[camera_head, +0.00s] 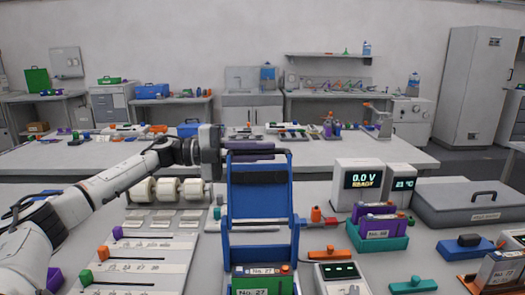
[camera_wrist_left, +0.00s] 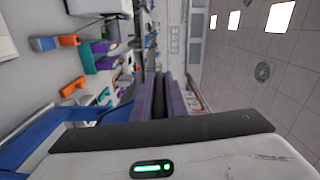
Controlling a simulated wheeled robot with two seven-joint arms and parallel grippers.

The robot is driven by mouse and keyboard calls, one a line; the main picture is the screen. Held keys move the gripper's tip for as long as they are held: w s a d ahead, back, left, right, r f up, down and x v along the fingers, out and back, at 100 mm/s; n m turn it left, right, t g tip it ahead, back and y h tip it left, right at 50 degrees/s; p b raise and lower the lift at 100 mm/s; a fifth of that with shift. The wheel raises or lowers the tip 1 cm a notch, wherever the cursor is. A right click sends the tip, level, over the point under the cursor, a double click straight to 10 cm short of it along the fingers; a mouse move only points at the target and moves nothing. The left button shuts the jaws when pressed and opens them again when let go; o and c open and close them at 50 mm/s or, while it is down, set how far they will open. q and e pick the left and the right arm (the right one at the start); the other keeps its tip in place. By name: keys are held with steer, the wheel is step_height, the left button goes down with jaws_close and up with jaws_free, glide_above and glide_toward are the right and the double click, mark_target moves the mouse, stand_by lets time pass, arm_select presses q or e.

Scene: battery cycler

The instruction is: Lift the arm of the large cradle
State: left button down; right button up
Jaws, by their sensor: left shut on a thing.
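The large cradle's blue arm (camera_head: 257,207) stands up in the middle of the head view, with two side rails, a dark pad near its top and a crossbar at its top end. My left gripper (camera_head: 262,150) reaches in from the left and is shut on the top bar of the arm. Its purple fingers (camera_wrist_left: 163,98) show in the wrist view, and part of the blue frame (camera_wrist_left: 40,135) shows at lower left there. A green battery labelled No. 27 (camera_head: 262,282) sits at the foot of the arm. The gripped part of the bar is mostly hidden by the fingers.
White rolls (camera_head: 168,190) and slider panels (camera_head: 140,262) lie left of the cradle. A 0.0 V display box (camera_head: 358,182), a purple battery in a teal tray (camera_head: 378,242) and a grey lidded case (camera_head: 470,203) stand to the right. Free air surrounds the arm's top.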

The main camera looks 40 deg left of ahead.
arm_select(q)
steer(key=c, duration=1.8)
jaws_free()
steer(key=shift+a+f, duration=0.1)
steer(key=shift+o, duration=0.2)
steer(key=shift+f+b+v, duration=0.2)
steer(key=shift+b+v, duration=0.25)
steer(key=shift+v, duration=0.45)
steer(key=v, duration=0.8)
steer(key=shift+s+a+r, duration=0.2)
steer(key=shift+r, duration=0.05)
